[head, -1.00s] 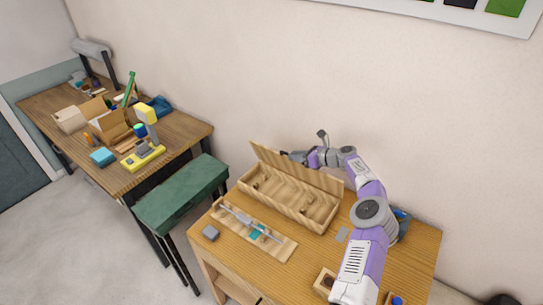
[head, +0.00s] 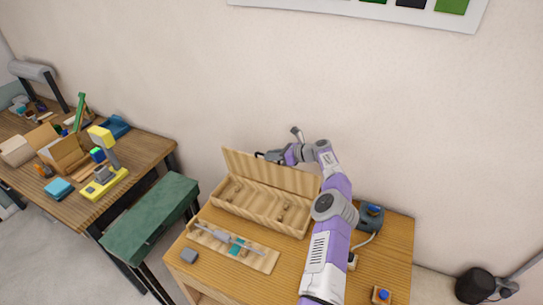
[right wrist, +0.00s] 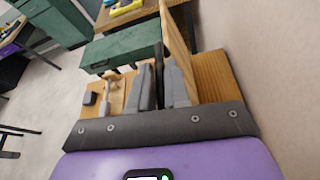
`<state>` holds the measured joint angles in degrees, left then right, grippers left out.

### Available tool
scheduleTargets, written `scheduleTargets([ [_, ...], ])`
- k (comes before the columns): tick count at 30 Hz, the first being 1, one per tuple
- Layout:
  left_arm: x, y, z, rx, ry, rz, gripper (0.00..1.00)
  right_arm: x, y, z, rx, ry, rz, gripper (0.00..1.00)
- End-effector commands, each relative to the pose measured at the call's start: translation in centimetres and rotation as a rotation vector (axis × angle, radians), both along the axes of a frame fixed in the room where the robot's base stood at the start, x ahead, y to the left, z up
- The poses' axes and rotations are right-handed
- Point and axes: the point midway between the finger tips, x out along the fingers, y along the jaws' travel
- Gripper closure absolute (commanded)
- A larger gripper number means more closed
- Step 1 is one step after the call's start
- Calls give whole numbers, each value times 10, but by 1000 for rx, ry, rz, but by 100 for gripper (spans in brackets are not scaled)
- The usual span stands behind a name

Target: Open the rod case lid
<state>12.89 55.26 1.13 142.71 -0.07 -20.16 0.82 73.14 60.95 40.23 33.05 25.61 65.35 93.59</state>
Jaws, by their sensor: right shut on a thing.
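The wooden rod case (head: 258,212) stands on the wooden table with its lid (head: 255,172) raised steeply along the back edge. The inside of the case shows, with small wooden supports in it. My left gripper is not in view.
A wooden tray (head: 266,262) with a glass rod and a teal piece lies in front of the case. A green stool (head: 155,215) and a cluttered desk (head: 140,165) stand to the left.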

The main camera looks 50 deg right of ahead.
Motion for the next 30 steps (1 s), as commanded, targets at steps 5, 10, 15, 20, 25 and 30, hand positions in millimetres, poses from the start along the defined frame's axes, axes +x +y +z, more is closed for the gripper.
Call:
scheduleTargets([
  [5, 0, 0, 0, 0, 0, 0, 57, -1, 0, -5, 2, 9, 0, 62],
  [10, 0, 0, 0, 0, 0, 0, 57, -1, 0, -3, 0, 6, 0, 62],
  [15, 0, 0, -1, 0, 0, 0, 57, -4, -2, -1, 0, 5, -1, 62],
  [20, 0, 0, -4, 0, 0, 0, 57, -25, -9, 6, -3, 7, -4, 62],
  [25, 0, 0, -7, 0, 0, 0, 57, -50, -16, 16, -1, 8, -4, 62],
  [30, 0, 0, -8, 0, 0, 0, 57, -65, -20, 22, -1, 7, -2, 62],
])
